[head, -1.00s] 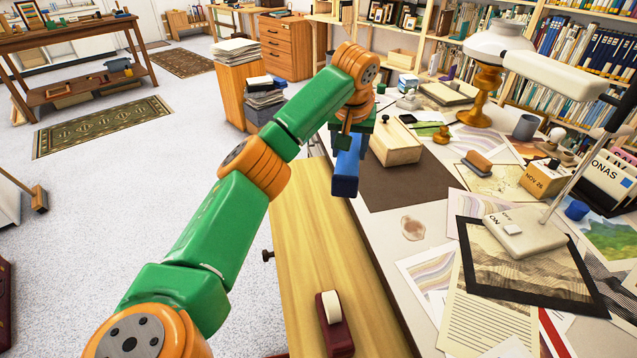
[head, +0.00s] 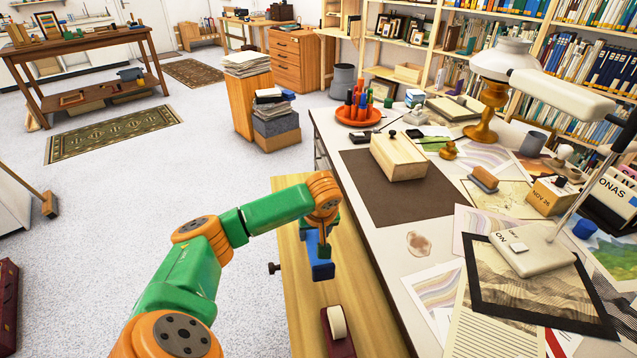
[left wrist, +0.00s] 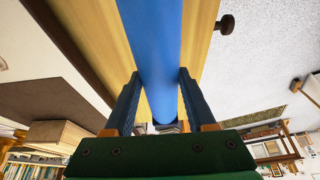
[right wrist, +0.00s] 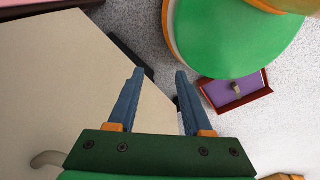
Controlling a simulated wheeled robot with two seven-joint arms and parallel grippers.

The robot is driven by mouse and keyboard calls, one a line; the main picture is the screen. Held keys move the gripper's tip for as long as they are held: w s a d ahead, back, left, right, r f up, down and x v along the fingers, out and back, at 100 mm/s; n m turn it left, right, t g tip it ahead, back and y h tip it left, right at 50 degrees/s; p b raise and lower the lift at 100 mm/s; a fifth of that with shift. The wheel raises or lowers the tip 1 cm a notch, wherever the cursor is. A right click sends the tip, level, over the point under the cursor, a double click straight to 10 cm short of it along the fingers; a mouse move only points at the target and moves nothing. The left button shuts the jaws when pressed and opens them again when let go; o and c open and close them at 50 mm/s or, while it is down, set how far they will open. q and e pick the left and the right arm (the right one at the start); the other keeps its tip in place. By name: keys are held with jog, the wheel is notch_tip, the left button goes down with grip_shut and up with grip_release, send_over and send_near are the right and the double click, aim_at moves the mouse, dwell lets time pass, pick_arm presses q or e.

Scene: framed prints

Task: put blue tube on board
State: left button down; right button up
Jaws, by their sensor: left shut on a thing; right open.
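The blue tube (head: 322,271) is in my left gripper (head: 324,252), above the light wooden board (head: 297,301) at the front of the desk. In the left wrist view the blue tube (left wrist: 155,40) runs between the two fingers (left wrist: 158,75), which are shut on it, with the wooden board (left wrist: 198,30) behind it. I cannot tell whether the tube touches the board. My right gripper (right wrist: 153,78) shows only in the right wrist view, open and empty.
A dark brown mat (head: 380,200) with a pale wooden box (head: 400,160) lies on the desk to the right. An orange tray (head: 357,118) of upright tubes stands at the back. Prints and a lamp crowd the right.

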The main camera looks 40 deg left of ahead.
pick_arm(q)
jog(key=f, duration=0.1)
jog(key=d+f, duration=0.1)
jog(key=f, duration=0.3)
jog(key=shift+s+d+f, duration=0.25)
jog(key=shift+s+d, duration=0.05)
jog(key=shift+d, duration=0.1)
jog(key=shift+f, duration=0.1)
jog(key=shift+c, duration=1.1)
grip_release()
jog(key=p+v, duration=0.2)
jog(key=v, duration=1)
jog(key=shift+d, duration=0.1)
